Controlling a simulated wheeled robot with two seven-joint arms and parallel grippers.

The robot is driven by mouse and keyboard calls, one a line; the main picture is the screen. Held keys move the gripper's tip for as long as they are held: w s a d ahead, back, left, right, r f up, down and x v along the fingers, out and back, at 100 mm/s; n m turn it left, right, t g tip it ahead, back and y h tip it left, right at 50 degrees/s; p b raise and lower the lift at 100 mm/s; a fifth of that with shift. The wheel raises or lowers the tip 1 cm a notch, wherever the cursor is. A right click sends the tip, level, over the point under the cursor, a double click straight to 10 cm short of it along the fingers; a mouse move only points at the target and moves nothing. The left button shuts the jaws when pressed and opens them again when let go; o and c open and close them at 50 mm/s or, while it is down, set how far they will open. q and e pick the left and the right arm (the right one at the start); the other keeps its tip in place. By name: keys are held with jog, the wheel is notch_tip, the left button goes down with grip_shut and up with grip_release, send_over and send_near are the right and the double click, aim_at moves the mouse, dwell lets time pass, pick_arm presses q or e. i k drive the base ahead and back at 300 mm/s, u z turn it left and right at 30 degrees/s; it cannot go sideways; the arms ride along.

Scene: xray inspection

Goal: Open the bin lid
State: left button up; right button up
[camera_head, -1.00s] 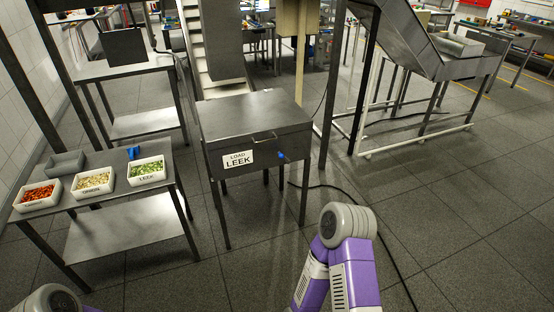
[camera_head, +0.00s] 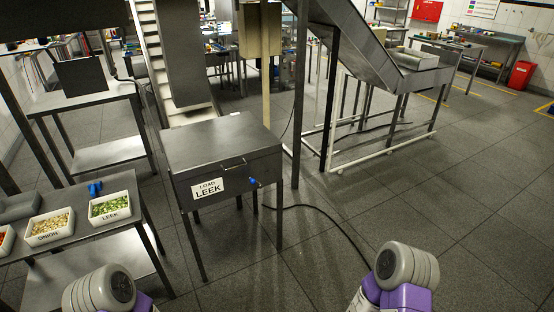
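A steel bin (camera_head: 222,160) on legs stands a little left of the middle, in front of me. Its flat lid (camera_head: 215,140) is shut. A handle (camera_head: 231,164) sits at the front edge of the lid, and a white label (camera_head: 208,188) on the front reads "LOAD LEEK". A small blue knob (camera_head: 253,181) is on the front to the right of the label. Only rounded arm links of mine show at the bottom, apart from the bin. Both grippers are out of view.
A steel table (camera_head: 150,215) at the left carries white trays, including onion (camera_head: 48,228) and leek (camera_head: 110,208), and a blue object (camera_head: 95,189). A conveyor chute (camera_head: 365,45) stands behind right. A dark cable (camera_head: 325,213) crosses the floor, which is otherwise open at right.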

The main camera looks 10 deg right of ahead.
aim_at(199, 148)
jog(key=z, duration=0.2)
jog(key=i, duration=0.75)
jog(key=u, duration=0.8)
jog(key=i, duration=0.55)
jog(key=u, duration=0.6)
